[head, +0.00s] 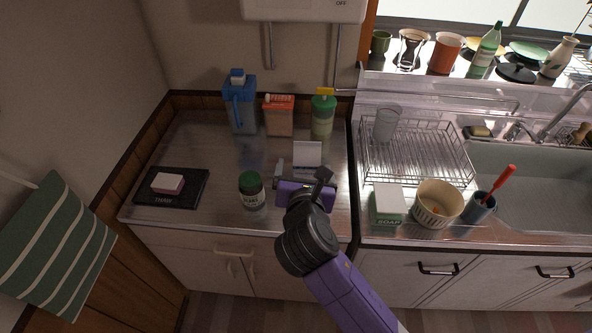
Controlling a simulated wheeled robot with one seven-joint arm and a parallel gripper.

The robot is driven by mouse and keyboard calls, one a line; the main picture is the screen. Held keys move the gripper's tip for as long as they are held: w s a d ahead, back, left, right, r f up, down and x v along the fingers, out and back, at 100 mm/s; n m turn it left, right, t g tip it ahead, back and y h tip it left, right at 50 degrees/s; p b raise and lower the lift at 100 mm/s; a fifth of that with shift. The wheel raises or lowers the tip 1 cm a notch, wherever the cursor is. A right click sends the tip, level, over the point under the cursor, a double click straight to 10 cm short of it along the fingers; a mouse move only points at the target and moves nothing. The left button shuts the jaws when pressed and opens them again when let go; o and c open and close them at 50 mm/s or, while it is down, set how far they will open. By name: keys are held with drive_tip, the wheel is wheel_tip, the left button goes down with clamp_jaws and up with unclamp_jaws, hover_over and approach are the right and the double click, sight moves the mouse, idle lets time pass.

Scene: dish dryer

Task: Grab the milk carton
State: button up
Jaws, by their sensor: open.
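A white, box-like thing (307,152) stands on the left steel counter and looks like the milk carton; I cannot read any label. Its lower part is hidden behind my gripper. My gripper (302,172) is open, at the near side of this white thing, with one finger toward its left and one toward its right. I cannot tell whether the fingers touch it or reach around it. Nothing is seen held in the jaws.
A green-capped jar (251,190) stands close left of my gripper. Behind are a blue jug (240,105), an orange box (279,117) and a green container (322,118). A black scale (187,198) lies left. The dish rack (415,150) and soap box (387,207) are right.

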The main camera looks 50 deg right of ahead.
sight(307, 157)
drive_tip(key=shift+s+d+f+n+g, duration=0.2)
drive_tip(key=shift+s+n+g, duration=0.15)
drive_tip(key=shift+n, duration=0.25)
drive_tip(key=shift+p+x, duration=0.45)
drive_tip(key=shift+x, duration=3.35)
drive_tip(key=shift+w, duration=0.1)
drive_tip(key=shift+c, duration=0.4)
drive_tip(key=c, duration=1.8)
drive_tip(key=shift+r, duration=0.2)
clamp_jaws()
drive_tip(key=shift+r, duration=0.1)
